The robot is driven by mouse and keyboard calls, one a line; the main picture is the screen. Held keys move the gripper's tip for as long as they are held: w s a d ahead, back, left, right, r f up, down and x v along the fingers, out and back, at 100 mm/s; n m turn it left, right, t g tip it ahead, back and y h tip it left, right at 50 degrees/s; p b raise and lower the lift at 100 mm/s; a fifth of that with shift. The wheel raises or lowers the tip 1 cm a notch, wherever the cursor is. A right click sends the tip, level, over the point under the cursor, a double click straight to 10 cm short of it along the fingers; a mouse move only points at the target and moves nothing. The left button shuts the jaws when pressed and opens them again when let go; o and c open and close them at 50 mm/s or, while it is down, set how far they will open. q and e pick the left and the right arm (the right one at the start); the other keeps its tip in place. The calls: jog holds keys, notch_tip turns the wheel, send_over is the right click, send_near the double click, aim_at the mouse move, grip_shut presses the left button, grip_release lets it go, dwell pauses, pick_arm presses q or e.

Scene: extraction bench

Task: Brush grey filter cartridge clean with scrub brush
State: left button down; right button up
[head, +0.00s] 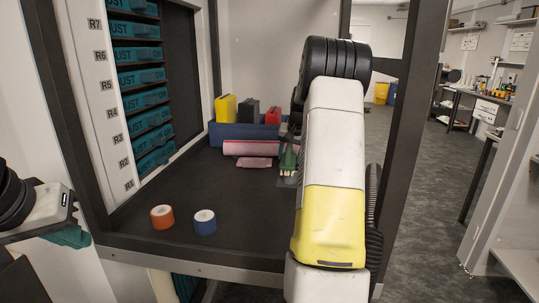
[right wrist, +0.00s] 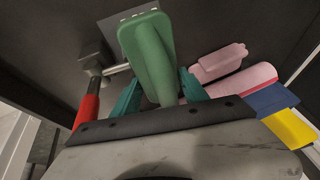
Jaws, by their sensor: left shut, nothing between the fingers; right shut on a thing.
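My right gripper (right wrist: 158,92) is shut on the green scrub brush (right wrist: 150,50), with a teal finger on each side of its handle. In the head view the brush (head: 289,158) hangs over the bench beside my right arm, its pale bristles pointing down. A flat grey plate (head: 287,182) lies below it and partly shows behind it in the right wrist view (right wrist: 112,25). A dark grey block (head: 249,108) stands at the back; I cannot tell which is the filter cartridge. My left gripper (head: 68,237) is shut and empty, left of the bench.
A blue bin (head: 228,133), yellow block (head: 226,108) and red block (head: 273,115) stand at the back behind a pink roll (head: 250,148). Orange (head: 162,217) and blue (head: 205,221) tape rolls sit in front. A red-handled tool (right wrist: 86,110) lies beside the brush.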

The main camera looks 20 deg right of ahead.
aim_at(289, 145)
jog(key=shift+s+a+f, duration=0.1)
jog(key=shift+s+a, duration=0.4)
jog(key=shift+s, duration=0.25)
jog(key=shift+s+a+f, duration=0.35)
jog(key=shift+s+a, duration=0.1)
jog(key=shift+s, duration=0.15)
jog(key=shift+w+d+r, duration=0.2)
jog(key=shift+w+d, duration=0.45)
jog(key=shift+w, duration=0.1)
jog(key=shift+w+r, duration=0.2)
jog(key=shift+r, duration=2.95)
